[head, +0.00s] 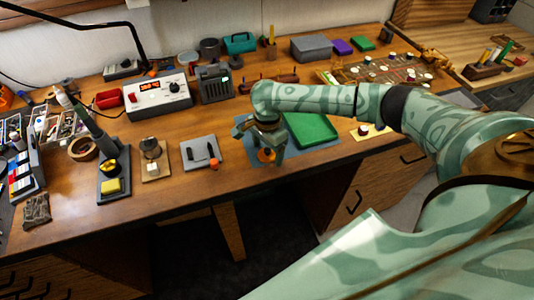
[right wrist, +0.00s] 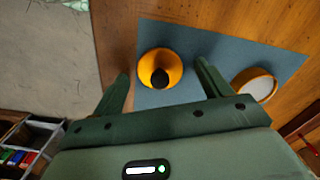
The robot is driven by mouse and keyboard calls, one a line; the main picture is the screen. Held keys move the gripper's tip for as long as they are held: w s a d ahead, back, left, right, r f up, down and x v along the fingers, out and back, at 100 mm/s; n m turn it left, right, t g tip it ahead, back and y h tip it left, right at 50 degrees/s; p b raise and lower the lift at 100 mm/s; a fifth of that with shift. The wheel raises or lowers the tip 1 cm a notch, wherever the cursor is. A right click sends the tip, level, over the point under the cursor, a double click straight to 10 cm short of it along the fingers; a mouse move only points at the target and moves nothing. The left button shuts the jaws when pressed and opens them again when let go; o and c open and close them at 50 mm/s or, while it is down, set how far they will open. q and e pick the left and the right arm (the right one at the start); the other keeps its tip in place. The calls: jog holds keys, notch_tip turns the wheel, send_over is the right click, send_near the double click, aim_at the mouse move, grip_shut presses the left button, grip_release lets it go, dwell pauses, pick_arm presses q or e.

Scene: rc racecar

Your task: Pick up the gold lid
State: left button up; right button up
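The gold lid (right wrist: 146,66), round with a dark knob in its middle, lies on a blue mat (right wrist: 205,45). A gold round dish (right wrist: 240,84) with a whitish inside lies to its right in the right wrist view. My right gripper (right wrist: 162,74) is open, with its fingers apart on either side of the lid in that view; no contact shows. In the head view my right gripper (head: 260,149) is over the blue mat (head: 258,125), with a small orange-gold round thing (head: 266,156) between its fingers, partly hidden. My left gripper is not in view.
A soldering station (head: 160,95) and a grey box (head: 214,84) stand behind. The table's front edge is close.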

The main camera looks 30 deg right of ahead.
jog(key=c, duration=1)
jog(key=shift+o, duration=0.2)
jog(key=shift+r, duration=0.15)
